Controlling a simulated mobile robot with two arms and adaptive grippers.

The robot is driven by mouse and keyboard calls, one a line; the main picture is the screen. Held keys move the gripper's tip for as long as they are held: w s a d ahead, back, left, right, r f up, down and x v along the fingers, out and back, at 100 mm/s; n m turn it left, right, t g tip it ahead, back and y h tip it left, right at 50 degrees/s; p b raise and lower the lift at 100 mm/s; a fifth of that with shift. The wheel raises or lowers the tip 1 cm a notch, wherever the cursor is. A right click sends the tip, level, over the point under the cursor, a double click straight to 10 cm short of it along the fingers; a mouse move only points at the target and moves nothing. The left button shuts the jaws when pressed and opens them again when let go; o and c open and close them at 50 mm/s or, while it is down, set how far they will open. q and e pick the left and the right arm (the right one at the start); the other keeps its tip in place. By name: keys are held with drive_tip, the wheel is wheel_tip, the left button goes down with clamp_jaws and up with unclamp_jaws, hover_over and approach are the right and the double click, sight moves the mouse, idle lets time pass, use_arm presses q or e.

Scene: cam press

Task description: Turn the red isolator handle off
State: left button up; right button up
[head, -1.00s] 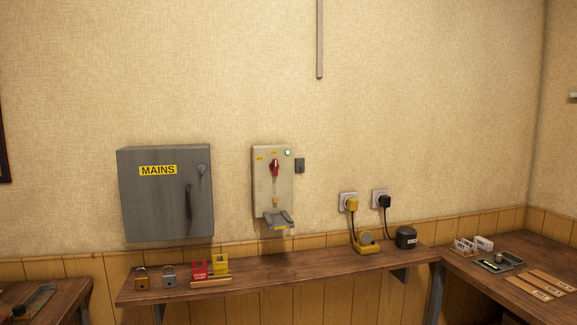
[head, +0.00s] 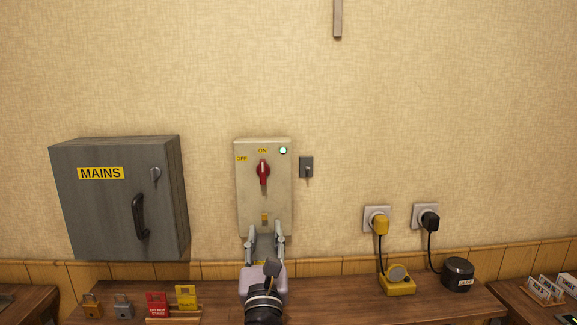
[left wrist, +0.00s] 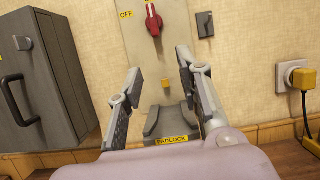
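The red isolator handle (head: 263,171) is on the cream isolator box (head: 279,208) on the wall. It stands upright, below the ON label (head: 263,151); the OFF label (head: 241,159) is up and to its left. My left gripper (head: 264,238) is in front of the box's lower part, below the handle, fingers apart and empty. In the left wrist view the handle (left wrist: 153,20) shows beyond the open fingers, above a yellow tab (left wrist: 167,85) and a grey shelf marked PADLOCK (left wrist: 172,118). My right gripper is not in view.
A grey MAINS cabinet (head: 115,215) stands out at left. A small grey switch (head: 306,167) is just right of the isolator. Padlocks (head: 124,306) and tags (head: 187,297) are on the bench at left; plugged-in sockets (head: 377,220) are at right.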

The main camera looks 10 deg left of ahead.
use_arm(q)
drive_tip(key=r, duration=0.2)
drive_tip(key=p, duration=0.2)
approach(263, 172)
drive_tip(key=w, duration=0.1)
drive_tip(key=shift+t+y, duration=0.3)
drive_tip(key=x, duration=0.5)
drive_tip(key=shift+w+a+p, duration=0.1)
drive_tip(key=shift+w+p, duration=0.05)
drive_tip(key=shift+p, duration=0.15)
drive_tip(key=shift+x, duration=1.1)
drive_tip(key=shift+w+a, duration=0.15)
drive_tip(key=shift+w, duration=0.3)
drive_tip(key=shift+r, duration=0.1)
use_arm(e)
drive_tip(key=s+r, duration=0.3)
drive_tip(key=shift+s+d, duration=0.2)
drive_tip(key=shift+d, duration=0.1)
use_arm(q)
drive_tip(key=shift+c, duration=0.4)
